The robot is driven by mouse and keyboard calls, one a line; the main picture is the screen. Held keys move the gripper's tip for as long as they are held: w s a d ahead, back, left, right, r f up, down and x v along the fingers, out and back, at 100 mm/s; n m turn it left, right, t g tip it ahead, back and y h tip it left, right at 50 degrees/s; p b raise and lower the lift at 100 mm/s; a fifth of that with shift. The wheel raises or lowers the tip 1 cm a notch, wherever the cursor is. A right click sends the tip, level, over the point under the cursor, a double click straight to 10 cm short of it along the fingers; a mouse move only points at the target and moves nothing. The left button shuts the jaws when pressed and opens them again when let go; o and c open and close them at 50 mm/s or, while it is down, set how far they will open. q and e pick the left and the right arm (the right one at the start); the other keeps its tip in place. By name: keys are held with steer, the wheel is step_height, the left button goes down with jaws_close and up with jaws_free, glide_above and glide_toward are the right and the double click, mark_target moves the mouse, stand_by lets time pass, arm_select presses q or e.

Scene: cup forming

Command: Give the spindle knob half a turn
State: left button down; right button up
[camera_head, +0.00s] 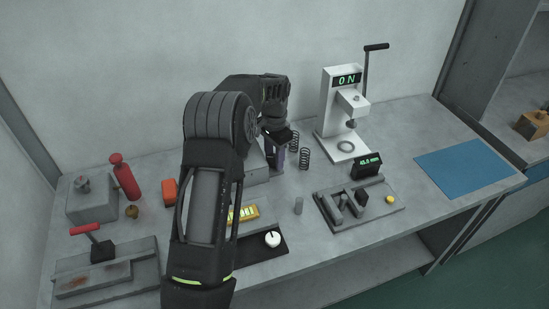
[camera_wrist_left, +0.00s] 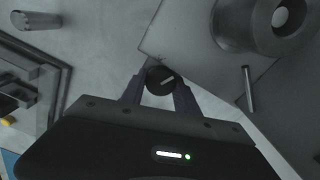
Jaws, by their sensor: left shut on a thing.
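The spindle knob (camera_wrist_left: 160,80) is a small black round knob with a pale line across its face, seen in the left wrist view. The line slants up to the right. My left gripper (camera_wrist_left: 158,88) is shut on the knob, one finger on each side. In the head view my left gripper (camera_head: 281,154) reaches down beside a grey block (camera_head: 257,173), and the knob is hidden there. The wrist view also shows a grey block face (camera_wrist_left: 190,45), a large round part with a pale centre (camera_wrist_left: 268,22) and a thin rod (camera_wrist_left: 248,90). My right gripper is not in view.
Two black springs (camera_head: 304,158) stand just right of my left gripper. A white press (camera_head: 338,95) with an "ON" display stands behind. A gauge fixture (camera_head: 333,220), a small grey cylinder (camera_head: 298,206) and a blue mat (camera_head: 468,168) lie right. Red-handled tools (camera_head: 92,262) stand left.

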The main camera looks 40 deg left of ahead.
arm_select(q)
steer(key=shift+n, duration=0.6)
steer(key=c, duration=0.9)
jaws_free()
